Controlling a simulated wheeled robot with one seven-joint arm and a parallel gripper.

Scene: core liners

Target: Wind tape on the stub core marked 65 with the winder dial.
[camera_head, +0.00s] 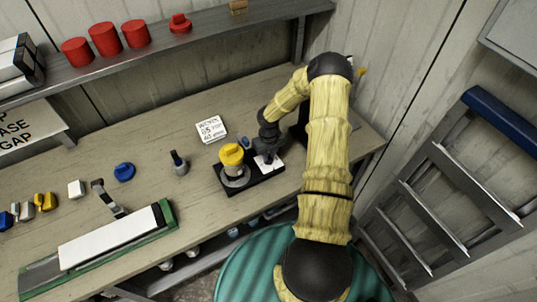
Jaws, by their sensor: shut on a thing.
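The winder (241,189) is a dark base plate on the bench. A core with a yellow top and pale body (232,156) stands upright on its left end, above a grey round disc; no mark 65 is readable on it. My gripper (267,158) points down at the right end of the winder, over a small white dial plate (275,163). It is shut on the winder dial, which the jaws mostly hide, so its setting cannot be read.
A white card (211,129) with black print stands behind the winder. A grey post tool (179,162), a blue round piece (124,172) and a green-edged tray (170,218) lie left. Red cylinders (105,39) stand on the shelf above. Bench space between card and shelf is clear.

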